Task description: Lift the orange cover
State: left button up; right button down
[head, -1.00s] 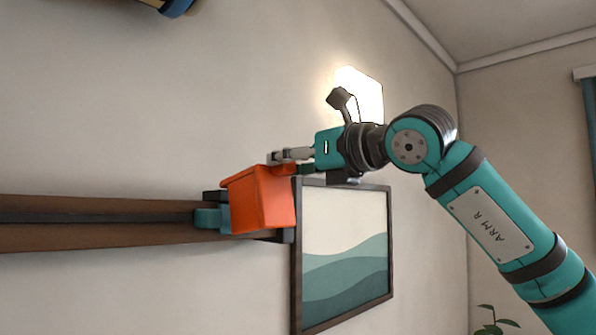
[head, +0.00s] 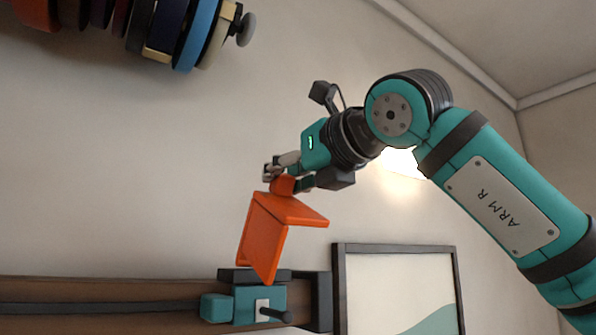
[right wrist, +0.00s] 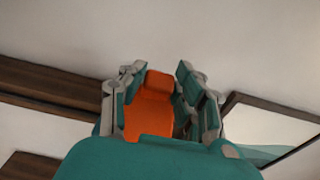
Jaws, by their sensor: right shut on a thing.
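The orange cover (head: 262,240) is an open, box-like shell. It hangs tilted in the air from my right gripper (head: 280,178), which is shut on the knob at its top. A teal block (head: 246,303) with a white patch and a dark peg stands uncovered below it, at the right end of the brown rail. The cover's lower corner reaches close to the block; I cannot tell whether they touch. In the right wrist view the cover (right wrist: 152,112) shows between the two fingers. My left gripper is not in view.
The brown rail (head: 110,300) with a dark strip runs along the wall at the lower left. A framed wave picture (head: 395,290) hangs to the right. A row of coloured discs (head: 185,30) is at the upper left. The wall between is clear.

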jog(key=shift+r+p, duration=0.4)
jog(key=shift+d, duration=0.1)
jog(key=c, duration=1.2)
grip_release()
jog(key=shift+w, duration=0.15)
jog(key=shift+o, duration=0.9)
jog(key=shift+w+a+f, duration=0.1)
jog(key=shift+w+a, duration=0.05)
jog(key=shift+a, duration=0.1)
jog(key=shift+o, duration=0.3)
jog(key=shift+w+a+f+g, duration=0.15)
jog(key=shift+w+a+g, duration=0.05)
jog(key=shift+w+g, duration=0.1)
jog(key=v, duration=1.2)
